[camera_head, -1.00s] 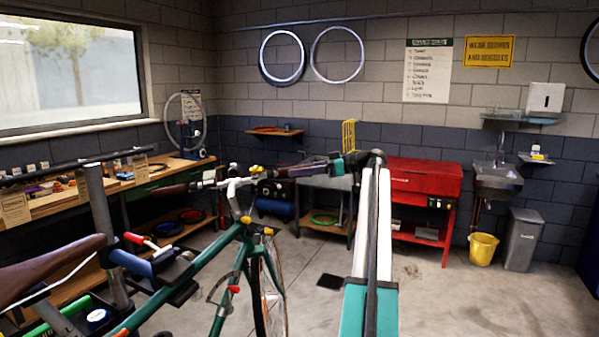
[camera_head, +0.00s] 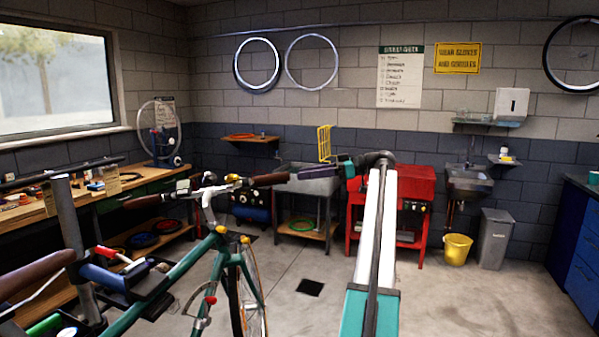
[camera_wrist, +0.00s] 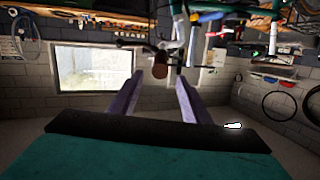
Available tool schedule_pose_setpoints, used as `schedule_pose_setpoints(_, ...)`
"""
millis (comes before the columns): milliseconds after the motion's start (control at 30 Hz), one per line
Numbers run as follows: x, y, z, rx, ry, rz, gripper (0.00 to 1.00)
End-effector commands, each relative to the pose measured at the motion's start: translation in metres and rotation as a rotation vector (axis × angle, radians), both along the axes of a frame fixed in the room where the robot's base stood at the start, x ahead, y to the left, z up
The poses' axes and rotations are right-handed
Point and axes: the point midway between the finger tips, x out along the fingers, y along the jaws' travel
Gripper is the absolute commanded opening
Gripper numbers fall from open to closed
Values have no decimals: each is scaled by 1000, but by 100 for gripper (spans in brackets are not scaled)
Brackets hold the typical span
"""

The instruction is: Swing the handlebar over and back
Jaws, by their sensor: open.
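The green bike (camera_head: 190,262) stands at the left of the head view. Its handlebar (camera_head: 212,190) runs left to right, with a brown grip (camera_head: 143,201) at the left end and a dark grip (camera_head: 270,179) at the right end. My gripper (camera_head: 297,174) reaches in from the right, level with the right grip and close to its end; whether they touch I cannot tell. In the wrist view my gripper's two purple fingers (camera_wrist: 157,82) are apart, with nothing held. A brown grip (camera_wrist: 160,68) shows end-on between and beyond the fingertips.
A wooden workbench (camera_head: 85,205) runs along the left wall. A red cabinet (camera_head: 395,188), sink (camera_head: 470,182), yellow bucket (camera_head: 457,249) and grey bin (camera_head: 494,238) stand at the back. Blue drawers (camera_head: 575,245) are at the right.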

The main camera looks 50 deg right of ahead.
Motion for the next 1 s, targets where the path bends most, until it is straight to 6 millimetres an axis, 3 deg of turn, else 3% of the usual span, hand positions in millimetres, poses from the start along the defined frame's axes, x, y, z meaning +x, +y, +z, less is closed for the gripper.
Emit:
schedule_pose_setpoints(400, -21, -14, 6, -1, -1, 0, 43)
schedule_pose_setpoints(1000, -22, -15, 4, -1, -1, 0, 43)
